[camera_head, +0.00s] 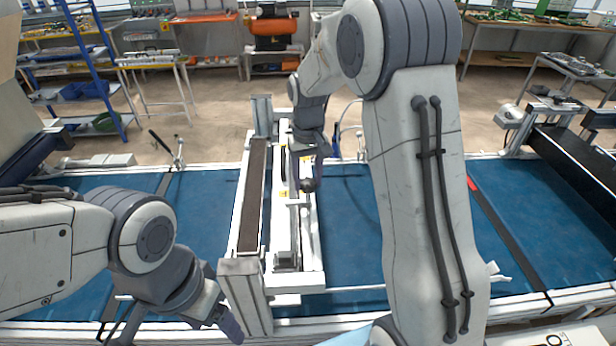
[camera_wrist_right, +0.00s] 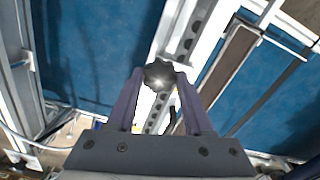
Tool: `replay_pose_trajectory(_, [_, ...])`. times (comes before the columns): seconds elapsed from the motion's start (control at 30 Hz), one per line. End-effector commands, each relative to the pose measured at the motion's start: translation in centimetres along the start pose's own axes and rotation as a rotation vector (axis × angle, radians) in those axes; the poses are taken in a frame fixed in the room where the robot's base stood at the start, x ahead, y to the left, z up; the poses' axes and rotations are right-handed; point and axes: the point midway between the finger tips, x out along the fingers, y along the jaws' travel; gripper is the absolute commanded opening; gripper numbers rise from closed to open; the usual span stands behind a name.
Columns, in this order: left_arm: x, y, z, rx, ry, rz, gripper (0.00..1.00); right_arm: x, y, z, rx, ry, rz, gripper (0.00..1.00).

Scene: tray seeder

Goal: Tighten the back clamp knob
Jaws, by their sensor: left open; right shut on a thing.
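The clamp knob, a dark lobed knob with a shiny face, (camera_wrist_right: 158,74) sits between the two purple fingertips of my right gripper (camera_wrist_right: 160,84) in the right wrist view. My right gripper is shut on it. In the head view, my right gripper (camera_head: 309,176) reaches down over the white seeder frame (camera_head: 313,250), and the knob (camera_head: 308,186) shows as a small dark shape at its tips. The knob's shaft and seat are hidden. My left gripper (camera_head: 232,322) is low at the left, open and empty, beside the frame's front post (camera_head: 245,295).
A blue conveyor belt (camera_head: 345,235) runs left and right under the seeder frame. A long brown-topped bar (camera_head: 254,195) lies left of the right gripper. My right arm covers much of the belt right of the frame. Shelves and benches stand at the back.

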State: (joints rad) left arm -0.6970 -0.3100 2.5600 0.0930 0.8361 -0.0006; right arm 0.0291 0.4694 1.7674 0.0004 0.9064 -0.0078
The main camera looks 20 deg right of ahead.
Motion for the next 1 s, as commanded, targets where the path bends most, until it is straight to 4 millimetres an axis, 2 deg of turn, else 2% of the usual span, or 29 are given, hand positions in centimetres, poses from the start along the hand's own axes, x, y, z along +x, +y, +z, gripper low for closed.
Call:
replay_pose_trajectory(0.63, [-0.08, 0.00, -0.01, 0.000, 0.000, 0.000, 0.72, -0.17, 0.09, -0.23, 0.052, 0.009, 0.001, 0.00])
replay_pose_trajectory(0.67, [-0.08, 0.00, -0.01, 0.000, 0.000, 0.000, 0.72, -0.18, 0.09, -0.23, 0.052, 0.009, 0.001, 0.59])
replay_pose_trajectory(0.7, [-0.08, 0.01, 0.00, 0.000, 0.000, 0.000, 0.72, -0.18, 0.09, -0.22, 0.052, 0.009, 0.001, 0.74])
replay_pose_trajectory(0.73, [-0.08, 0.00, 0.00, 0.000, 0.000, 0.000, 0.72, -0.17, 0.09, -0.21, 0.051, 0.008, 0.001, 0.81])
replay_pose_trajectory(1.0, [-0.07, 0.00, 0.00, 0.000, 0.000, 0.000, 0.72, -0.08, 0.04, -0.10, 0.050, 0.004, 0.001, 0.81])
